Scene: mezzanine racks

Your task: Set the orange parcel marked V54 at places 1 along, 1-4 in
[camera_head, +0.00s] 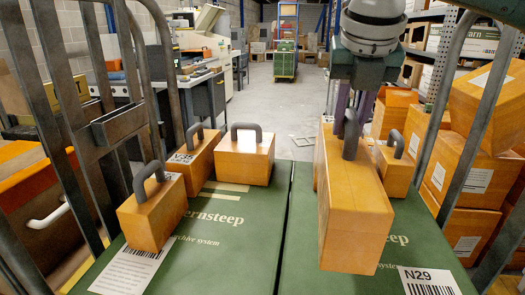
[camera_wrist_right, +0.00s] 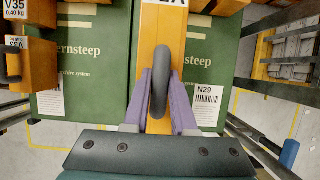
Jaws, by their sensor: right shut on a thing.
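My right gripper (camera_head: 346,122) is shut on the dark handle of a long orange parcel (camera_head: 352,225), which hangs upright below it, over the right green box. The parcel also shows in the right wrist view (camera_wrist_right: 162,45), with purple fingers on both sides of its handle. Its label is cut off at the top edge there, so I cannot read the full mark. I cannot tell whether its underside touches the green box. Two green boxes, left (camera_head: 225,255) and right (camera_head: 425,235), lie side by side; the right one bears label N29. My left gripper is not in view.
Three handled orange parcels stand on the left box: front (camera_head: 150,215), middle (camera_head: 192,165) and back (camera_head: 245,160). Another (camera_head: 394,170) stands close behind the held parcel at right. Grey metal frames (camera_head: 480,110) flank both sides. Bare green surface lies at front centre.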

